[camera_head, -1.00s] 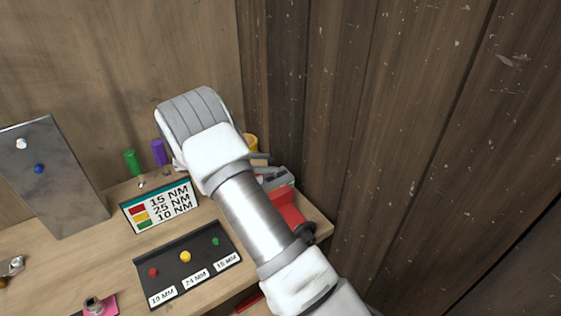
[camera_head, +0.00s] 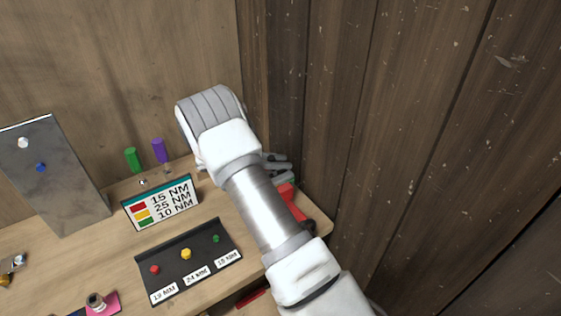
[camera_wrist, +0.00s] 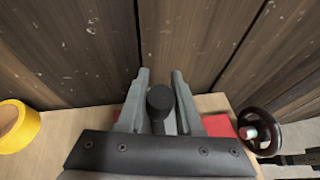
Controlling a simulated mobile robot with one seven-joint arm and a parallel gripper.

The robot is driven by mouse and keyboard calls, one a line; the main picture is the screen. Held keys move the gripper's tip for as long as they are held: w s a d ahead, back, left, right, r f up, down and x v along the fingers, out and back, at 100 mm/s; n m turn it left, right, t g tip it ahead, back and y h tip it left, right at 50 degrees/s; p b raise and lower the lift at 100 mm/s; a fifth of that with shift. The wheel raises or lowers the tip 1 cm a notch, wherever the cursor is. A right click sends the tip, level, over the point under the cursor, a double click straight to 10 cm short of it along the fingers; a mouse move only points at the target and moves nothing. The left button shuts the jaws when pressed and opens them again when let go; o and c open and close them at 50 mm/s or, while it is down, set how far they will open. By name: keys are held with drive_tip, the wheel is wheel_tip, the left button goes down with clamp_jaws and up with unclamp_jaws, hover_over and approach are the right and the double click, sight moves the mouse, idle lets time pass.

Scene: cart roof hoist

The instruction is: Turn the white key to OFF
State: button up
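No key labelled OFF can be made out. A grey metal panel (camera_head: 62,190) stands at the far left in the head view, with a white knob (camera_head: 22,143) and a blue knob (camera_head: 40,167); I cannot tell whether the white one is the key.
Green (camera_head: 132,159) and purple (camera_head: 158,150) handles stand behind. The wrist view shows a yellow ring (camera_wrist: 18,127), red surface (camera_wrist: 220,125) and black wheel (camera_wrist: 258,130). Plank wall rises at right.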

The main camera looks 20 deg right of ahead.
clamp_jaws()
idle(0.8)
drive_tip(key=shift+a+f+h+b, duration=0.35)
drive_tip(key=shift+a+h+b, duration=0.15)
drive_tip(key=shift+b, duration=0.55)
drive_tip(key=h+b, duration=0.1)
drive_tip(key=a+h+b, duration=0.1)
drive_tip(key=b, duration=0.1)
drive_tip(key=shift+s+a, duration=0.2)
drive_tip(key=shift+a, duration=0.05)
drive_tip(key=shift+s+a+r+m+h+b, duration=0.15)
drive_tip(key=shift+a+m+h+b, duration=0.2)
drive_tip(key=shift+h+b, duration=0.25)
drive_tip(key=shift+a+f, duration=0.2)
drive_tip(key=shift+f, duration=0.05)
drive_tip(key=o, duration=0.8)
unclamp_jaws()
drive_tip(key=shift+a+r, duration=0.1)
drive_tip(key=shift+o, duration=0.3)
drive_tip(key=shift+r, duration=0.1)
